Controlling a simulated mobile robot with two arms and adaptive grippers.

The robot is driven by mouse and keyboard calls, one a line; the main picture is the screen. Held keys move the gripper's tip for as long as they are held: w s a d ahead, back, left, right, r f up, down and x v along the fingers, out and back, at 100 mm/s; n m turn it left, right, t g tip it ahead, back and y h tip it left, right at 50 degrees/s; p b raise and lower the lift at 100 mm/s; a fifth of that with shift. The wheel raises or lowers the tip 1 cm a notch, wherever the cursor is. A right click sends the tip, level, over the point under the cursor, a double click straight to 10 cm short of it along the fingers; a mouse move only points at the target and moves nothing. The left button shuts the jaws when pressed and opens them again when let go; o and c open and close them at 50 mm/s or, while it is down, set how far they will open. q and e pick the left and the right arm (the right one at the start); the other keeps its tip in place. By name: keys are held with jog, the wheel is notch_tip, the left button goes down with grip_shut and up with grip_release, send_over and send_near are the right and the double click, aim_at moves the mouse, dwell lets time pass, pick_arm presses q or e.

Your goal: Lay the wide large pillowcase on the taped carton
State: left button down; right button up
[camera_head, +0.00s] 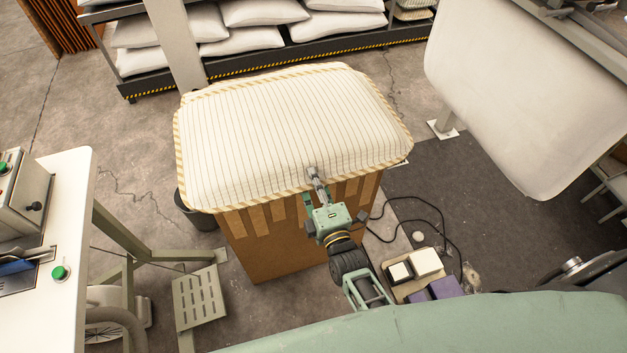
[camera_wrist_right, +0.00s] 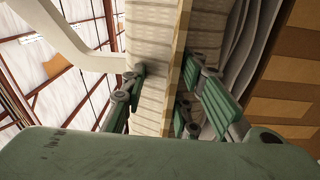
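The wide pillowcase (camera_head: 280,125), cream with thin dark stripes and a striped tan trim, lies spread over the top of the carton. Its edges overhang the carton's top. The brown carton (camera_head: 285,250) has lighter tape strips down its side; its top is hidden. My right gripper (camera_head: 312,182) is at the pillowcase's near edge, with one finger on the upper face and another below the trim. In the right wrist view its fingers (camera_wrist_right: 165,85) converge from both sides on the pillowcase (camera_wrist_right: 150,35) and look shut on it. My left gripper is not in view.
A rack (camera_head: 270,60) of pillows stands behind. A large pale rounded panel (camera_head: 530,90) hangs at the right. A white table (camera_head: 65,210) is at the left, with a dark bin (camera_head: 200,215) beside the carton. A black cable (camera_head: 440,225) lies on the floor.

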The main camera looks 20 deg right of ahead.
jog(key=shift+o, duration=0.6)
jog(key=o, duration=0.5)
jog(key=shift+o, duration=0.2)
jog(key=shift+s+f, duration=0.1)
jog(key=shift+f, duration=0.2)
jog(key=s, duration=0.9)
jog(key=shift+d+r, duration=0.15)
jog(key=shift+d, duration=0.05)
jog(key=shift+w, duration=0.1)
